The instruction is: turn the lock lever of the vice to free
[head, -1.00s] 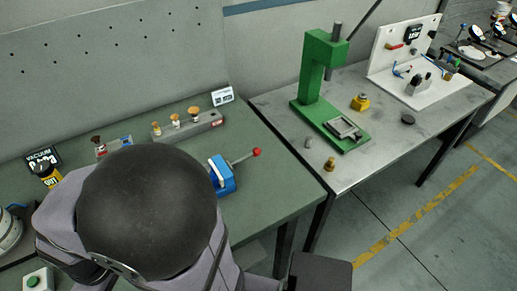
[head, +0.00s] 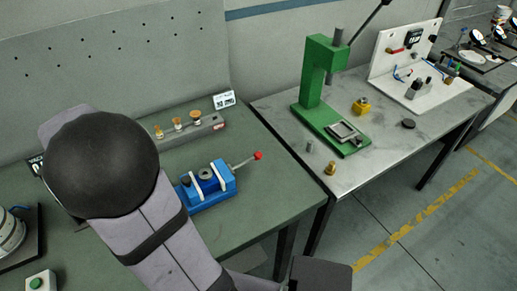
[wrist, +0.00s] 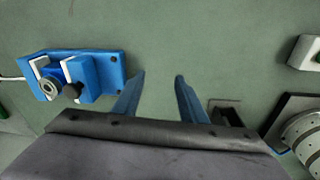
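The blue vice (head: 210,188) stands on the green bench, with pale jaws and a round grey metal part (head: 205,175) between them. A rod with a red ball end (head: 257,156) sticks out from its right end. In the wrist view the vice (wrist: 88,72) is at the upper left, and a dark round knob (wrist: 72,91) shows at its near side. I cannot tell for sure which part is the lock lever or how it is set. My gripper (wrist: 158,92) is open and empty, to the right of the vice in the wrist view. My arm hides it in the head view.
A green press (head: 322,85) is on the right-hand table. A green button box (head: 40,283) is at the lower left. Bench between gripper and vice is clear.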

